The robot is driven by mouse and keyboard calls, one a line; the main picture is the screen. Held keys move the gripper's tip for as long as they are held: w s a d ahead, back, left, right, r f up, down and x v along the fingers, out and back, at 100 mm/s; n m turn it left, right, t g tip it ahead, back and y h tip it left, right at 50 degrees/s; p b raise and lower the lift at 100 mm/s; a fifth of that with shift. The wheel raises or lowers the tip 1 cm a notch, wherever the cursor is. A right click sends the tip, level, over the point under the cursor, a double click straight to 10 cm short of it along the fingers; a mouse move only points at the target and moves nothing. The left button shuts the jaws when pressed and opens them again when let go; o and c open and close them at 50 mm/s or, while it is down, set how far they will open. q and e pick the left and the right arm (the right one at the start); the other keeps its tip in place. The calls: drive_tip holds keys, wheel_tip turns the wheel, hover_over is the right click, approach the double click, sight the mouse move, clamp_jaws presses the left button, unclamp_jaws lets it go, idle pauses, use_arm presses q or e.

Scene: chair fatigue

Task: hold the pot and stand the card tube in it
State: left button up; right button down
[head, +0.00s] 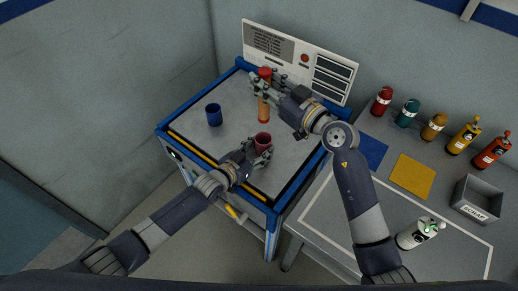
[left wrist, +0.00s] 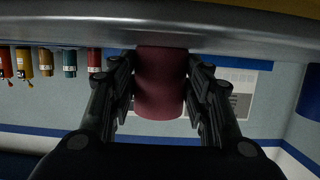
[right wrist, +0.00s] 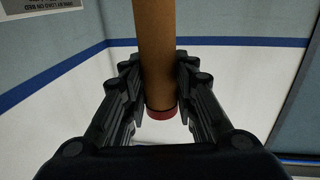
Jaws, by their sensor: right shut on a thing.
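The dark red pot (head: 263,140) stands upright near the front right of the blue-framed bench. My left gripper (head: 259,153) has a finger on each side of it; the pot (left wrist: 161,85) fills most of the gap in the left wrist view, and whether the fingers press on it is unclear. The card tube (head: 263,108) is brown with red ends and upright, behind the pot. My right gripper (head: 264,86) is shut on its upper part; the tube (right wrist: 156,60) also shows between the fingers in the right wrist view. Whether its lower end touches the bench is unclear.
A blue cup (head: 214,115) stands left of the tube on the grey bench top (head: 205,138). A panel (head: 300,62) rises behind the bench. A side table (head: 352,215) at right carries several bottles, coloured mats and a scrap bin (head: 478,200).

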sight(268, 118)
drive_tip(key=shift+f, duration=5.9)
use_arm(q)
drive_tip(key=shift+f, duration=0.1)
use_arm(e)
drive_tip(key=c, duration=1.2)
unclamp_jaws()
use_arm(q)
drive_tip(key=shift+s, duration=0.1)
use_arm(e)
drive_tip(key=v, duration=1.2)
use_arm(q)
drive_tip(key=o, duration=1.1)
